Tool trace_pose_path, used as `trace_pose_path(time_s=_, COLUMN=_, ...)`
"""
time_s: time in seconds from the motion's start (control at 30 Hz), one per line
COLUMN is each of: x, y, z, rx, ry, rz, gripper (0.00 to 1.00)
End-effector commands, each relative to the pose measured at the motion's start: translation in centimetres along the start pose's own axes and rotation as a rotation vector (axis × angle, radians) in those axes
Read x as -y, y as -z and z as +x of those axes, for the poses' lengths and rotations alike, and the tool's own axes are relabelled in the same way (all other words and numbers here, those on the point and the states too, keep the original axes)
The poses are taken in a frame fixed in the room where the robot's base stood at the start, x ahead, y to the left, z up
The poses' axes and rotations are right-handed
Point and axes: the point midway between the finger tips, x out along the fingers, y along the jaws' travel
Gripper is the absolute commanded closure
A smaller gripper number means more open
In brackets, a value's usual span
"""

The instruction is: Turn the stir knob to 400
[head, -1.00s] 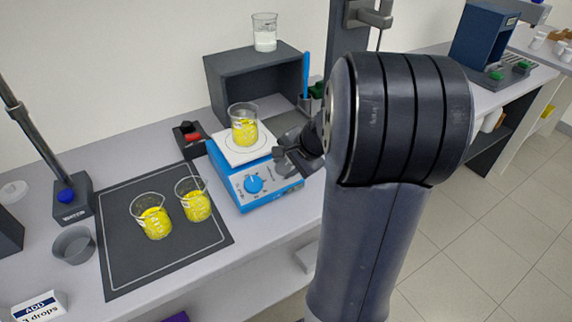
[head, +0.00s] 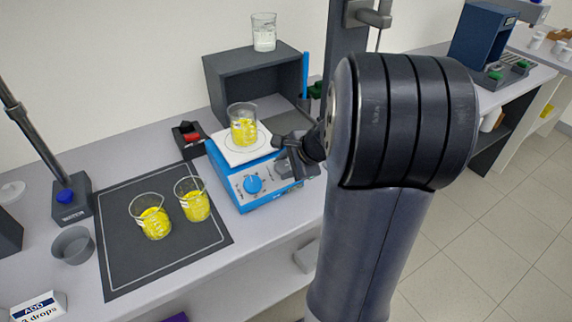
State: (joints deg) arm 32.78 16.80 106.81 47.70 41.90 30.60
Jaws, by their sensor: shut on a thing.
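The blue stirring hotplate (head: 232,196) stands on the bench with its front panel facing me. A round blue knob (head: 253,184) shows on the left part of the panel, with small white markings too small to read. My gripper (head: 287,165) is at the right part of the panel, shut on the stir knob there. The gripper hides that knob and its scale, so its setting cannot be read. A beaker of yellow liquid (head: 243,132) stands on the white top plate (head: 229,154).
Two beakers of yellow contents (head: 153,223) (head: 196,207) stand on the dark mat (head: 128,268) left of the hotplate. A grey box (head: 232,84) behind bears a beaker of white contents (head: 264,38). A small red-and-black item (head: 190,137) sits left.

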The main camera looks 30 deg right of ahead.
Motion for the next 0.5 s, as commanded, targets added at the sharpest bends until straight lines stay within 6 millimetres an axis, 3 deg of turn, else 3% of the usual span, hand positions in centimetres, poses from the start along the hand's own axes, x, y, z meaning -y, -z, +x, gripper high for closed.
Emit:
trace_pose_path(time_s=0.2, x=0.02, y=0.03, z=-0.02, rx=-0.001, ry=0.001, rz=-0.001, gripper=0.87)
trace_pose_path(time_s=0.23, x=0.02, y=0.03, z=-0.02, rx=-0.001, ry=0.0, rz=-0.001, gripper=0.63)
trace_pose_path(time_s=0.5, x=0.01, y=0.01, z=-0.01, rx=-0.001, ry=0.0, rz=-0.002, gripper=0.43)
